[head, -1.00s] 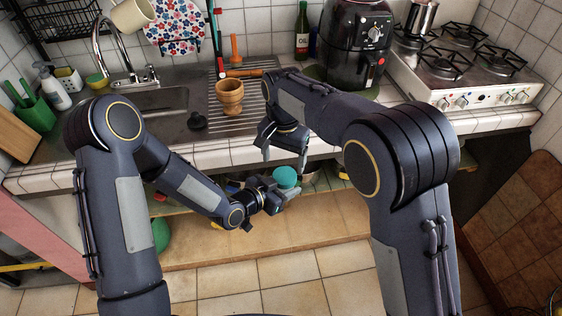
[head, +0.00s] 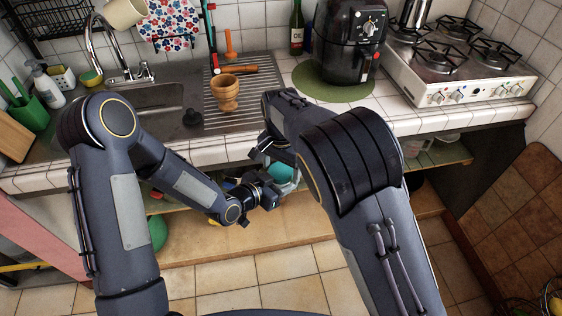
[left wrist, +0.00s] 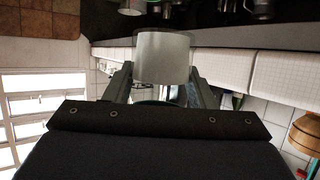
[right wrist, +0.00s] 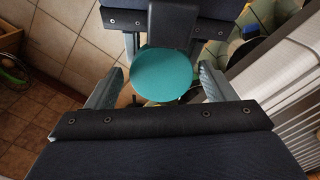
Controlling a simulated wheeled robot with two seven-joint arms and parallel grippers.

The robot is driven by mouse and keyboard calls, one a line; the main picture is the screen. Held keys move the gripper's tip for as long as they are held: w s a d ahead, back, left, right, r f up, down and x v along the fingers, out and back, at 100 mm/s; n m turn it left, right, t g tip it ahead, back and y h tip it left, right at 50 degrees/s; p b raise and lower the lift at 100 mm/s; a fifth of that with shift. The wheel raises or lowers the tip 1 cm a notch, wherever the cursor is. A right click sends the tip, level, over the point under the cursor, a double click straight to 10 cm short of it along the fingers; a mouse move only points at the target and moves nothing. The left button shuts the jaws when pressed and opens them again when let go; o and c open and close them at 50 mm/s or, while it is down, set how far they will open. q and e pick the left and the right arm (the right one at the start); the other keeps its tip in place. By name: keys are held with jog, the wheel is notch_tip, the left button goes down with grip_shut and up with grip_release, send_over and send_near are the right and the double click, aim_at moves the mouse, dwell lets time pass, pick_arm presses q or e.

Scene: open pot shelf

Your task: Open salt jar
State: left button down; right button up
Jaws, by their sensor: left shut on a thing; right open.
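The salt jar has a round teal lid (head: 282,172) and a pale grey cylindrical body (left wrist: 162,57). My left gripper (head: 277,189) is shut on the jar and holds it in front of the counter edge. My right gripper (head: 275,163) is at the jar's top, partly hidden by its own arm in the head view. In the right wrist view the open right fingers (right wrist: 160,88) stand on either side of the teal lid (right wrist: 160,74), with a gap visible on both sides.
The tiled counter edge (head: 225,151) runs just behind the grippers. A wooden mortar (head: 225,92) stands on the drainer by the sink. A black air fryer (head: 347,45) and a stove (head: 460,70) are at the right. A low shelf (head: 440,155) lies under the counter.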

jog(key=c, duration=1)
jog(key=n, duration=0.6)
jog(key=o, duration=1.1)
